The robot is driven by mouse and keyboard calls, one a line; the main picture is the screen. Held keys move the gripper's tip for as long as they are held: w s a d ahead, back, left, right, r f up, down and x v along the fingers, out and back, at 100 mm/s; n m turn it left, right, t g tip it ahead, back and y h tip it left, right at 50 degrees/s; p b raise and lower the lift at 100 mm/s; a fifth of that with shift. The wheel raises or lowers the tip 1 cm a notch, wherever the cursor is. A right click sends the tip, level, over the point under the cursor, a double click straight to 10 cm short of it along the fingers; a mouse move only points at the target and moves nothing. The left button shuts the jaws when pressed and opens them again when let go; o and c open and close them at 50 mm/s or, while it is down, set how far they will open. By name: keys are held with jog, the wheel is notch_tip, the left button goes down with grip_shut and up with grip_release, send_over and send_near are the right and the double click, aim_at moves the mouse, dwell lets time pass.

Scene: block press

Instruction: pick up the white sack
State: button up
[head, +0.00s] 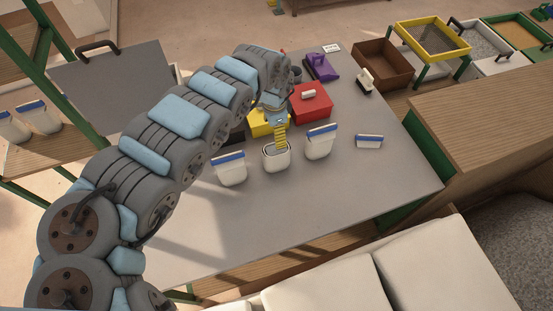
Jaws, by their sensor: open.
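Several white sack-like containers stand on the grey table. The left one (230,170) and the right one (320,143) have blue bands along their tops. The middle one (276,160) has a dark rim and shows no blue band. A small white and blue piece (368,142) lies to the right. My gripper (280,141) points down right at the top of the middle white container, with its yellow ribbed fingers partly overlapping in view. It is open. I cannot tell whether the fingers touch the container or reach inside its rim.
Behind my gripper are a yellow block (262,126), a red box (311,103) and a purple tool (320,67). A brown bin (382,66) stands at the back right. Large white cushion-like shapes (330,287) lie in front. The table's right front is clear.

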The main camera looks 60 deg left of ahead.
send_over(277, 151)
jog(key=s+d, duration=0.2)
jog(key=d, duration=0.1)
notch_tip(277, 151, down, 11)
jog(key=shift+a+r+b, duration=0.1)
jog(key=shift+r+b, duration=0.1)
jog(key=shift+b, duration=0.15)
jog(key=shift+w+a+f, duration=0.1)
jog(key=shift+w+f, duration=0.1)
jog(key=shift+f, duration=0.45)
jog(key=shift+w+f, duration=0.2)
jog(key=shift+f, duration=0.45)
jog(key=shift+s+a+f+b, duration=0.1)
jog(key=shift+f+b, duration=0.25)
jog(key=shift+f, duration=0.9)
jog(key=shift+c, duration=0.2)
jog(key=c, duration=1.3)
